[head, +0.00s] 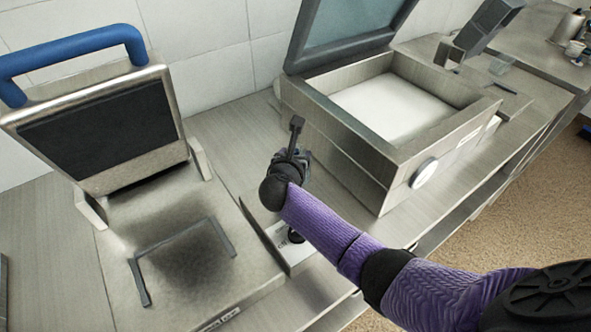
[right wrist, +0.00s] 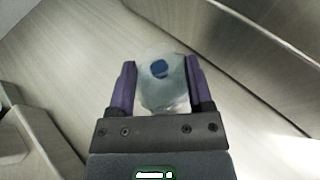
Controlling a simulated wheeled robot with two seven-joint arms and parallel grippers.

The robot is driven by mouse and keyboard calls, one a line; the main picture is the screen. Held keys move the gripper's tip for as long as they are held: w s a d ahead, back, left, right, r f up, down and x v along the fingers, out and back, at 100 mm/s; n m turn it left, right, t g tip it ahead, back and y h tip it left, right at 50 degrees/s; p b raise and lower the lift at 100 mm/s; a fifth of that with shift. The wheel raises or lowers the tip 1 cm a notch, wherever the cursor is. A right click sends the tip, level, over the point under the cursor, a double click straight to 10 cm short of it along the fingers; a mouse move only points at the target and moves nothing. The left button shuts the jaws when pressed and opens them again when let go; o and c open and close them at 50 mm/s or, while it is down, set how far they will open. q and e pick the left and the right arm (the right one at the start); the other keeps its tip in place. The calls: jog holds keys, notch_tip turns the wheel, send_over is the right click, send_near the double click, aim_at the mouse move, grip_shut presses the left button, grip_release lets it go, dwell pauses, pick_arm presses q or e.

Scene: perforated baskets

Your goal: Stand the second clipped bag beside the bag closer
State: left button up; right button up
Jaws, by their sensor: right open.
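A clear, pale bag (right wrist: 165,92) with a dark blue patch shows in the right wrist view, on or just above the grey steel counter. My right gripper (right wrist: 159,82) is open, with one purple finger on each side of the bag. I cannot tell whether the fingers touch it. In the head view my right gripper (head: 297,160) points down at the counter between two machines, and it hides the bag. A grey device with an angled head (head: 480,35) stands at the upper right; I cannot tell whether it is the bag closer. My left gripper is out of view.
A steel box machine (head: 365,165) with its lid up stands close to the right of my gripper. A machine with a blue handle (head: 75,48) stands at the left. A small white-and-black item (head: 290,250) lies under my right arm. A tiled wall (head: 215,70) closes the back.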

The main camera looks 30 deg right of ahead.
grip_shut()
dwell(1.3)
